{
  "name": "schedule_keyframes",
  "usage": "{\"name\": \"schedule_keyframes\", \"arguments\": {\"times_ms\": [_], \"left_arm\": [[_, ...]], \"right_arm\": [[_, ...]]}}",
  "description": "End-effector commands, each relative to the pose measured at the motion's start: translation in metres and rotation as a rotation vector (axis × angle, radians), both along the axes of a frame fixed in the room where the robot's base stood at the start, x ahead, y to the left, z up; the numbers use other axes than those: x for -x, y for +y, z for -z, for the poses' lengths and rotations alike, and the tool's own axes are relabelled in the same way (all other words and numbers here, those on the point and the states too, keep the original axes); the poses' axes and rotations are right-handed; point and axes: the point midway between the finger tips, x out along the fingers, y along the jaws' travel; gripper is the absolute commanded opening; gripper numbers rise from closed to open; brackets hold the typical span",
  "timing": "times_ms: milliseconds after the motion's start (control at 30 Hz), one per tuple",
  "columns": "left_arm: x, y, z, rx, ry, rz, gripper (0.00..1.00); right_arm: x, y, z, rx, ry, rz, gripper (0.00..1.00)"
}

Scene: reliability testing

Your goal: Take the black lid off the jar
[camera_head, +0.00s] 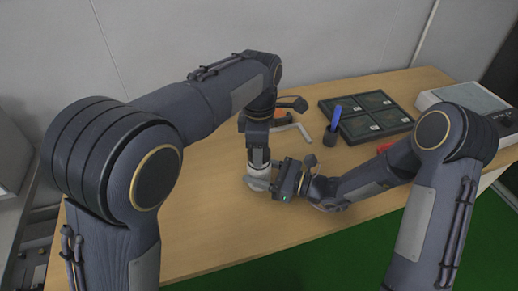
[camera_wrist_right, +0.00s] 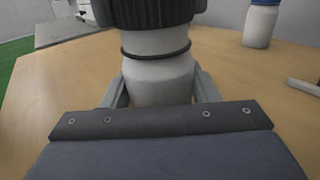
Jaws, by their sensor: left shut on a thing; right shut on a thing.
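The white jar (camera_head: 256,183) stands on the wooden table near the middle of the head view, partly covered by my grippers. In the right wrist view, the jar (camera_wrist_right: 158,82) sits upright between the fingers of my right gripper (camera_wrist_right: 160,92), which is shut on its body. A thin black ring circles its neck. Above the neck is the ribbed black lid (camera_wrist_right: 152,12), cut off by the frame's top. My left gripper (camera_head: 258,166) points down from above and is shut on the lid; its fingertips are hard to make out. I cannot tell whether the lid is loose.
A dark compartmented tray (camera_head: 366,114) and a blue item (camera_head: 336,118) lie to the right at the back. A grey device (camera_head: 465,100) stands at the far right. A white bottle (camera_wrist_right: 260,27) with a blue top stands beyond the jar. The table's left front is clear.

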Motion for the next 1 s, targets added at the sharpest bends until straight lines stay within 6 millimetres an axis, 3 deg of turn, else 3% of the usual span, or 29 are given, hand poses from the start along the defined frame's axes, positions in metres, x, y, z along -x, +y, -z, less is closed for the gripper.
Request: {"name": "schedule_keyframes", "arguments": {"times_ms": [667, 1000], "left_arm": [[0.0, 0.0, -0.013, 0.0, -0.001, 0.0, 0.23], [0.0, 0.0, -0.05, 0.001, -0.003, 0.0, 0.23]], "right_arm": [[0.0, 0.0, 0.0, 0.0, 0.0, -0.001, 0.0], [0.0, 0.0, 0.0, 0.0, 0.0, -0.001, 0.0]]}}
